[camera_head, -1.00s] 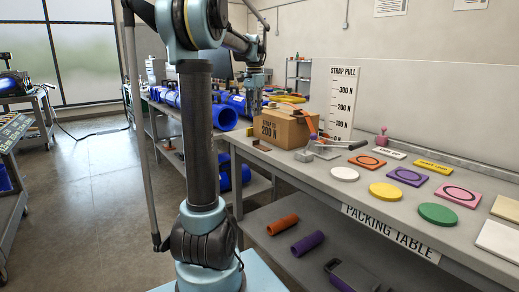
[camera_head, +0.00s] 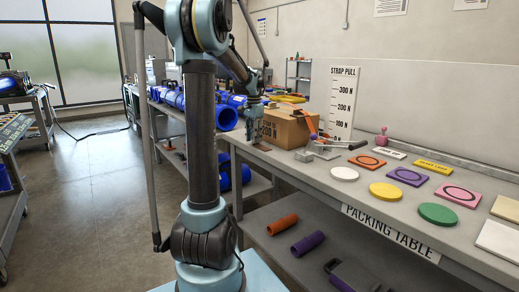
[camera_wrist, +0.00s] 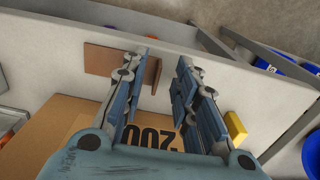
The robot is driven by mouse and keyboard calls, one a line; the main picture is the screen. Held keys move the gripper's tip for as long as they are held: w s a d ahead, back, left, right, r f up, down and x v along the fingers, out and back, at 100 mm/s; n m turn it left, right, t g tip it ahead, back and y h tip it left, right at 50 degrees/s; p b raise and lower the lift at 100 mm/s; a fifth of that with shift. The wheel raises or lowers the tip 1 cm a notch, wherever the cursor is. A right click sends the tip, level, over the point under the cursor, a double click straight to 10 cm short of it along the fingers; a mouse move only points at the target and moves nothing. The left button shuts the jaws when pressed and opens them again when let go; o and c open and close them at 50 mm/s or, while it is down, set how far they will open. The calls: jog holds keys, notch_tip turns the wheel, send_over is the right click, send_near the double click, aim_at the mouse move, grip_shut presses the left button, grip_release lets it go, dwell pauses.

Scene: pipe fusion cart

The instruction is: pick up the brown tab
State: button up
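The brown tab (camera_wrist: 107,61) lies on the packing table, close to its edge, in the wrist view. It has a flat plate and a narrow raised part, which shows between my fingers, nearer the left one. My gripper (camera_wrist: 167,58) is open around that raised part, with a clear gap to the right finger. Whether the left finger touches the tab is unclear. In the head view my gripper (camera_head: 256,142) is low at the left end of the table, beside the cardboard box, and a bit of the brown tab (camera_head: 262,147) shows next to its tips.
The cardboard box (camera_head: 287,132) stands right beside my gripper. A yellow block (camera_wrist: 235,128) sits near the table edge in the wrist view. A strap tool (camera_head: 318,150) and several coloured discs lie farther right. Blue pipes (camera_head: 226,117) are behind.

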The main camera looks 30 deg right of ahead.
jog(key=shift+f, duration=0.6)
grip_shut()
